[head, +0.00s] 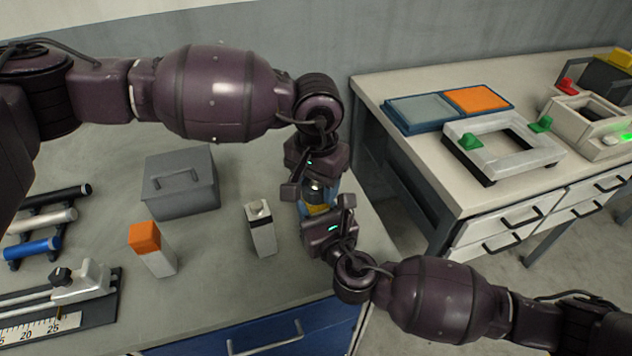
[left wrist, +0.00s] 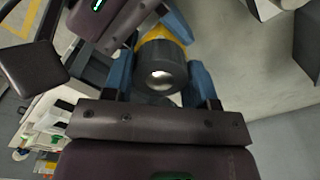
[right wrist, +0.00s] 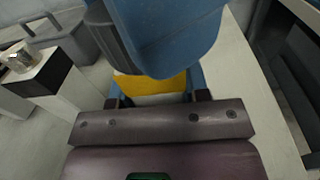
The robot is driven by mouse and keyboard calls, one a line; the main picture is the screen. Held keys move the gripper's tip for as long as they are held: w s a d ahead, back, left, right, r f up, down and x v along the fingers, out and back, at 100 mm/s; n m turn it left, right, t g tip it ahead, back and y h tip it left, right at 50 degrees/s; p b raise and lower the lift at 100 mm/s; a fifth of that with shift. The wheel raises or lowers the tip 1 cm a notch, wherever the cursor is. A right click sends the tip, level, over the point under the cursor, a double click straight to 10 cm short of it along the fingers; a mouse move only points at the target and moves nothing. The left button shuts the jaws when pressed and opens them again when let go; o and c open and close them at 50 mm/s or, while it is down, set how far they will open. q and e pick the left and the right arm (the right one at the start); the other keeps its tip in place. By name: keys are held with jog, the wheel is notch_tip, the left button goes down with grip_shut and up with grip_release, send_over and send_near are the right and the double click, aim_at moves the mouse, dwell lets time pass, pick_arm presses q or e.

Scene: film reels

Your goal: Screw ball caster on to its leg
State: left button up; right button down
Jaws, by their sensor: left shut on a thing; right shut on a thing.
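The ball caster (left wrist: 162,70) is a dark grey cup with a shiny ball. My left gripper (head: 313,187) is shut on it, with blue fingers on both sides in the left wrist view. The leg, with a yellow part (left wrist: 160,33), lines up directly against the caster; it also shows in the right wrist view (right wrist: 150,84). My right gripper (head: 322,214) is shut on the leg from the other side. The grippers face each other closely above the bench's right edge. The fingers cover much of both parts, and the thread is hidden.
On the grey bench stand a grey lidded box (head: 180,195), an orange-topped block (head: 152,250) and a pale block with a metal top (head: 261,228). Rods (head: 45,220) and a ruler slide (head: 80,285) lie left. A second bench (head: 400,95) with frames stands right, across a gap.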

pick_arm(q)
jog(key=m, duration=0.6)
jog(key=o, duration=0.9)
jog(key=shift+o, duration=0.2)
jog(key=shift+r, duration=2.25)
jog(key=shift+c, duration=0.5)
